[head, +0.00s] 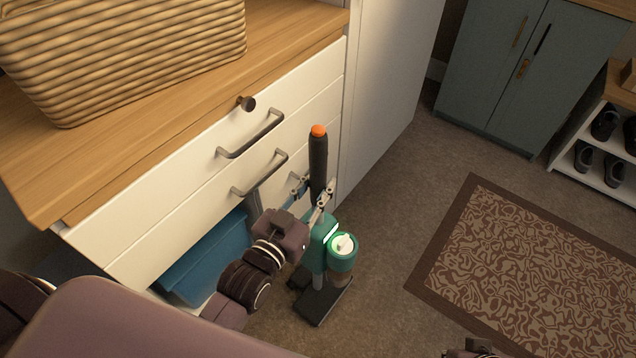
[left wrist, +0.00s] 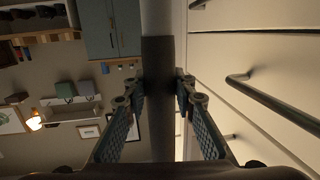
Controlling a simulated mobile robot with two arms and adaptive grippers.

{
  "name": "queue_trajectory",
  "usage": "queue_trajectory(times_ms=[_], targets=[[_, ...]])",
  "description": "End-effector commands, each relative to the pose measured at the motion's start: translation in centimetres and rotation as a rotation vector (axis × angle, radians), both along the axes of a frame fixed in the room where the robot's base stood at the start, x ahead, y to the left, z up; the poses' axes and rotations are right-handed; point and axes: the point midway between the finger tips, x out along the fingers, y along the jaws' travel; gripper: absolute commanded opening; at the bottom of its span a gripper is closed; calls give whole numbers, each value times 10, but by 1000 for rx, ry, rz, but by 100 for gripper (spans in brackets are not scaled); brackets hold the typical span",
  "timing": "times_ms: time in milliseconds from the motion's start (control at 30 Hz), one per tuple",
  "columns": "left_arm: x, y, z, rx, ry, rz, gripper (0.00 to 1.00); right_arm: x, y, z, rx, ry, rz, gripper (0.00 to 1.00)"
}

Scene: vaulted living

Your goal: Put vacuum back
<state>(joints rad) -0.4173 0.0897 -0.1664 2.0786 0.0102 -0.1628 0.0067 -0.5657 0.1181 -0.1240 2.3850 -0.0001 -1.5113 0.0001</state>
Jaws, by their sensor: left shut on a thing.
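The vacuum (head: 318,160) is an upright stick type with a dark handle, an orange tip, a green body and a dark flat floor head. In the head view it stands roughly upright on the carpet, close in front of the white drawer cabinet. My left gripper (head: 313,194) is shut on its dark handle, above the green body. In the left wrist view the dark handle (left wrist: 158,130) runs between the fingers of my left gripper (left wrist: 158,85). A small part of my right gripper (head: 472,349) shows at the bottom edge; its fingers cannot be made out.
The drawer cabinet (head: 200,160) has protruding handles beside the vacuum. A blue bin (head: 205,262) sits low in it, and a wicker basket (head: 130,55) stands on top. A patterned rug (head: 520,270) lies right. A grey-green cupboard (head: 500,80) and shoe rack (head: 590,175) stand behind. Carpet between is clear.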

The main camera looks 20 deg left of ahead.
Motion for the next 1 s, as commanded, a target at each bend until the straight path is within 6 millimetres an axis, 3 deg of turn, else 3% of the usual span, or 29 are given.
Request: queue_trajectory(times_ms=[33, 133, 167, 300, 667, 800, 1000], targets=[[1, 0, 8, -4, -17, 0, 0, 0, 0, 0, 0, 0, 0, 0], [1, 0, 5, -4, -17, 0, 0, 0, 0, 1, 0, 0, 0, 0], [0, 0, -1, 0, -1, 0, 28, 0, 0, 1, 0, -1, 0, 0], [0, 0, -1, 0, -1, 0, 42, 0, 0, 1, 0, 0, 0, 0], [-3, 1, 0, 0, 1, 0, 42, 1, 0, 1, 1, -3, 0, 0], [-18, 4, 2, 0, 2, 0, 42, 3, 0, -1, 2, -9, 0, 0], [-54, 10, 5, 1, 4, 0, 42, 6, 2, -26, 1, 14, 3, 0]])
